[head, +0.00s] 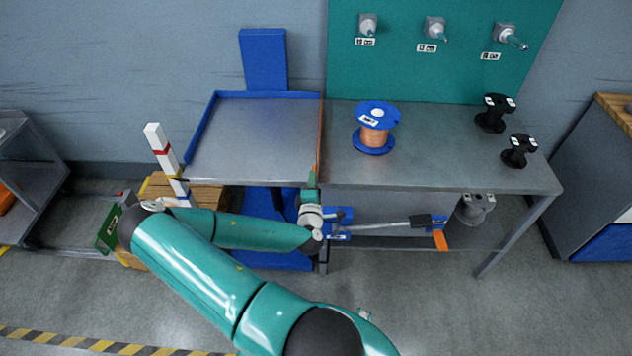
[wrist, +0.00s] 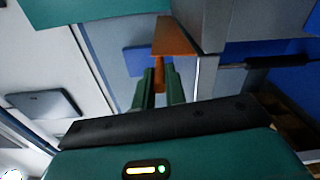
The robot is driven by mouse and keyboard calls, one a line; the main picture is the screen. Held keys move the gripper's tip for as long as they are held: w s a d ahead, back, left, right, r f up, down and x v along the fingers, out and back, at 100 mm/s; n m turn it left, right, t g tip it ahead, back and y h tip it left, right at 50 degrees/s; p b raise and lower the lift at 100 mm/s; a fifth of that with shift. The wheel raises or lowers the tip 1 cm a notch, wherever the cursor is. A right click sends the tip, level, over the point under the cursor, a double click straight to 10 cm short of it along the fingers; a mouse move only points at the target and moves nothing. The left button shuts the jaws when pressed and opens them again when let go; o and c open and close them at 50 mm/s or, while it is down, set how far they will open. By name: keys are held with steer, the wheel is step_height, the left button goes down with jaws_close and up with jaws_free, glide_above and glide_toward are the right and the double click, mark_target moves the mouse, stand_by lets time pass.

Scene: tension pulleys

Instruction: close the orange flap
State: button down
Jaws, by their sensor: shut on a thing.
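The orange flap (head: 320,140) shows in the head view as a thin upright strip along the right edge of the blue-rimmed tray (head: 250,140). It shows larger in the wrist view (wrist: 174,36), with a narrow orange part reaching down between my fingers. My gripper (head: 311,178) is at the near end of the flap, at the front edge of the bench. Its two green fingers, also in the wrist view (wrist: 159,82), are shut on that narrow part of the flap. The fingertips are small and partly hidden in the head view.
A blue spool with copper wire (head: 375,138) stands on the bench right of the flap. Two black spools (head: 519,150) stand farther right. A lever with a black end (head: 385,225) sticks out below the bench top.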

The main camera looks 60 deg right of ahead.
steer(key=shift+w+a+n, duration=0.1)
steer(key=shift+n, duration=0.3)
steer(key=c, duration=1.5)
jaws_free()
steer(key=shift+o, duration=0.2)
steer(key=shift+w, duration=0.1)
